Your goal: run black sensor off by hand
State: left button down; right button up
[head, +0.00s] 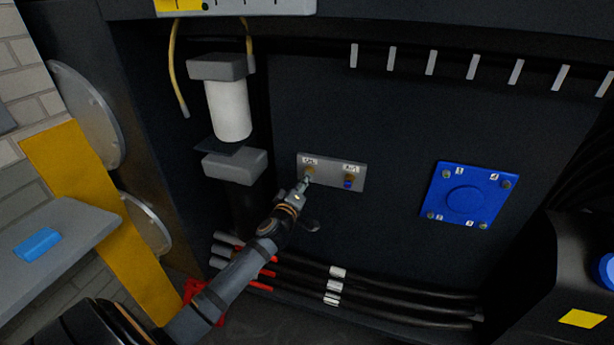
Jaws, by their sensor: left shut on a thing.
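A grey sensor plate (331,172) is fixed to the dark chassis wall and carries two small labelled ports. The right port holds a sensor with a blue end (348,183). At the left port a brass-coloured fitting (310,171) shows just above my fingertips. My left gripper (304,184) reaches up from the lower left and is shut at this left port, on what I take to be the black sensor. The fingertips hide most of that sensor, so its thread and seating cannot be made out. My right gripper is not in view.
A blue cover plate (465,196) with numbered bolts is to the right. A white filter cylinder (228,110) stands at the left. Black hoses (400,292) run along the bottom. A grey shelf (75,225) with a blue block (38,244) is at far left.

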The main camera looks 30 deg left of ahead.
pick_arm(q)
jog(key=shift+f+b, duration=0.1)
jog(key=shift+b, duration=0.3)
jog(key=n+b, duration=1)
jog(key=n, duration=0.2)
jog(key=shift+s, duration=0.1)
jog(key=c, duration=1.1)
grip_release()
jog(key=shift+c, duration=0.2)
jog(key=shift+c, duration=1.2)
